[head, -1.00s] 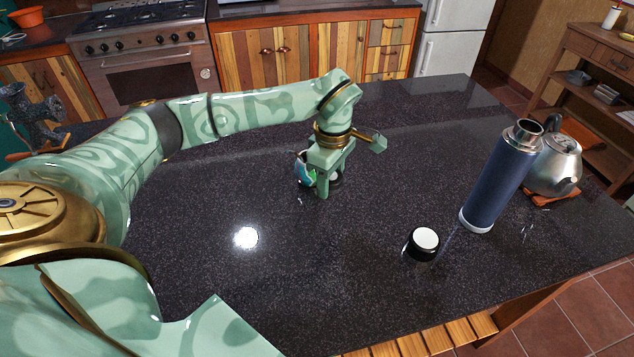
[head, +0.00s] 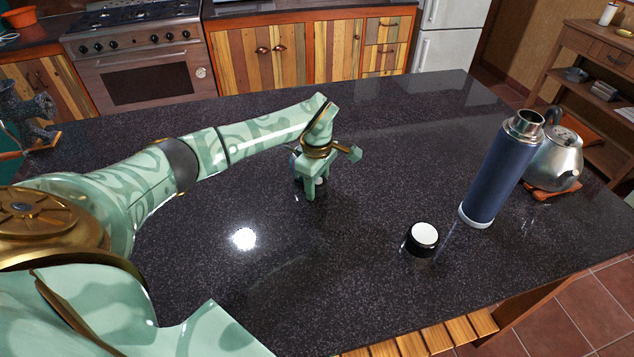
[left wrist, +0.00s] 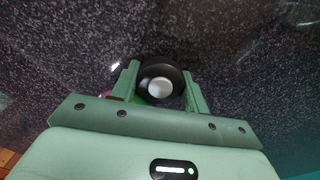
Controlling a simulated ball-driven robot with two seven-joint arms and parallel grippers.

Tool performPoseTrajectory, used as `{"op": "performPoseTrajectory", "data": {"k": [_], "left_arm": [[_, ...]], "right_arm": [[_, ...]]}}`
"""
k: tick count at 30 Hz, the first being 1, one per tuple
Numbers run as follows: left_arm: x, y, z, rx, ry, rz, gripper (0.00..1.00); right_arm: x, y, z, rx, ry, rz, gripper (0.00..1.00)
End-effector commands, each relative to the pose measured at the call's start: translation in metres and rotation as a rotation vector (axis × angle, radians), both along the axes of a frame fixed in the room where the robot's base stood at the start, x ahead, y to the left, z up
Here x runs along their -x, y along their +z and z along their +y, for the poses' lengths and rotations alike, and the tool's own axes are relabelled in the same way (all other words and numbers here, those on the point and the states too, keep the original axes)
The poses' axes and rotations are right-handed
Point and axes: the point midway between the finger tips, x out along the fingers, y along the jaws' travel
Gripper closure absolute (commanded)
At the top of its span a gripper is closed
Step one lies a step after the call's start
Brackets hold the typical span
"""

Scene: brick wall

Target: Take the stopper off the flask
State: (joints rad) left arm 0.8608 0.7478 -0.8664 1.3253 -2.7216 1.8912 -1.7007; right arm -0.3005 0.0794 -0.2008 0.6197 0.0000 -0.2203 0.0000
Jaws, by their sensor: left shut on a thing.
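A dark blue flask (head: 490,178) stands on the counter at the right in the head view. Its bare steel neck (head: 525,126) is at the top and looks open, with nothing on it. A black cap-like piece with a white top (head: 423,239) sits on the counter, left of the flask and apart from it. My left gripper (head: 314,188) is well left of the flask, pointing down, shut on a dark round piece. In the left wrist view this piece (left wrist: 160,86) has a black rim and a pale centre between the fingers. I cannot tell whether it touches the counter. My right gripper is not in view.
A steel kettle (head: 556,160) stands on a wooden trivet (head: 553,193) behind and right of the flask. A dark, bumpy object is at the far left edge.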

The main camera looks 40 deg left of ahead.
Motion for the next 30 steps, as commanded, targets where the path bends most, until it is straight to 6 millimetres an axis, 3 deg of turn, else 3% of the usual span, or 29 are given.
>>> {"op": "performPoseTrajectory", "data": {"k": [2,3,5,6,14,17,30], "left_arm": [[0.000,-0.002,0.000,0.000,0.000,0.000,0.82],[0.000,-0.003,0.000,0.000,0.000,0.000,0.52],[0.000,-0.002,0.000,0.000,0.001,0.000,0.35],[0.000,-0.002,0.000,0.000,0.001,0.000,0.33],[0.000,-0.001,0.000,0.000,0.000,0.000,0.33],[0.000,0.008,0.000,-0.001,0.000,-0.002,0.33],[0.000,0.102,0.000,-0.001,0.001,-0.003,0.33]], "right_arm": [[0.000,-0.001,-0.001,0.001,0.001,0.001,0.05],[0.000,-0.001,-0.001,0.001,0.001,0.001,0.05],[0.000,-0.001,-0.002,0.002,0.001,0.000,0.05],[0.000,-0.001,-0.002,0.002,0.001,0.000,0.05],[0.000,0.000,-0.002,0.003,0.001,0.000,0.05],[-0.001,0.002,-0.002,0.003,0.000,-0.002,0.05],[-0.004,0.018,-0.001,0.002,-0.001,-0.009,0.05]]}}
